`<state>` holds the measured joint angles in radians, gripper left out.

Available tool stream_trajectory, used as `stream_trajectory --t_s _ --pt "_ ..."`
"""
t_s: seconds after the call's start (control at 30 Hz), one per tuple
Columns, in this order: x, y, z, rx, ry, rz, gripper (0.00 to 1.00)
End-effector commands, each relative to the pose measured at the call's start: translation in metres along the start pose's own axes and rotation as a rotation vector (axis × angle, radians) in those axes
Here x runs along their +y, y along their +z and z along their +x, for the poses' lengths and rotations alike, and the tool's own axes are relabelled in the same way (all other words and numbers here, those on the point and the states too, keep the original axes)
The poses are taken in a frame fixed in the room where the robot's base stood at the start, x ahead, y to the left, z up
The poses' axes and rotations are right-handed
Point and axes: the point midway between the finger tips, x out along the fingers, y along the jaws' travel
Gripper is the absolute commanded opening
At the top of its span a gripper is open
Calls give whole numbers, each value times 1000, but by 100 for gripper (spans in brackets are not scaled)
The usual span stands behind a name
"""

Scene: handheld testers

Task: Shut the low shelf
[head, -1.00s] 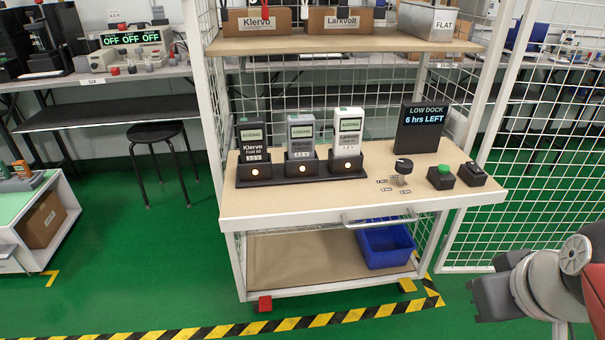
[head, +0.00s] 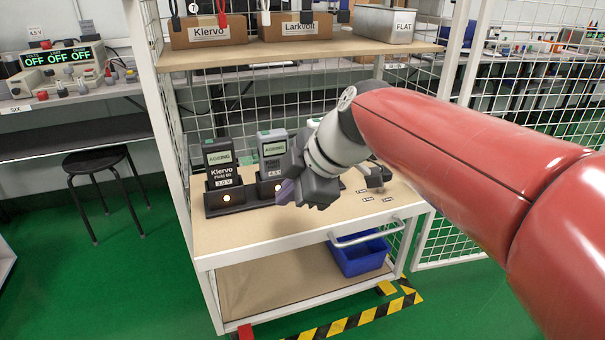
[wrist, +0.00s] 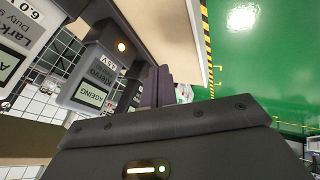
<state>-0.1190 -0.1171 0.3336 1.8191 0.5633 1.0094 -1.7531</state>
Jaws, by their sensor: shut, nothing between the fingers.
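The low shelf (head: 225,242) is a beige board with a white front edge, and it reaches further forward than the shelf above. Its bar handle (head: 365,236) sits on the front edge, right of the middle. My gripper (head: 284,190) is over the low shelf, in front of the testers and left of the handle, apart from the handle. In the wrist view its dark purple fingers (wrist: 152,88) are together and empty, beside the shelf's edge. Whether they touch the shelf is unclear.
A dark dock (head: 225,199) with a black Klervo tester (head: 222,172) and a grey tester (head: 273,152) stands on the low shelf. My arm hides other things there. A blue bin (head: 362,257) stands below. Wire mesh (head: 440,240) borders the right. Green floor is clear in front.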

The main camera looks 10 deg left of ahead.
Motion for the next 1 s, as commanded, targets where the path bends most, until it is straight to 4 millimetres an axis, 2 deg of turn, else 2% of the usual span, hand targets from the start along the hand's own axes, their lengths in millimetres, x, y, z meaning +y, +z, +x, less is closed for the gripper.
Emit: stream_trajectory --t_s 0.03,0.2,0.3,0.5,1.0 --pt "-1 0 12 1 -5 0 0" --pt "-1 0 47 1 -4 1 0" --pt "16 -1 52 1 -1 1 0" --pt "32 0 61 -1 0 1 0" --pt "36 0 64 -1 1 1 0"
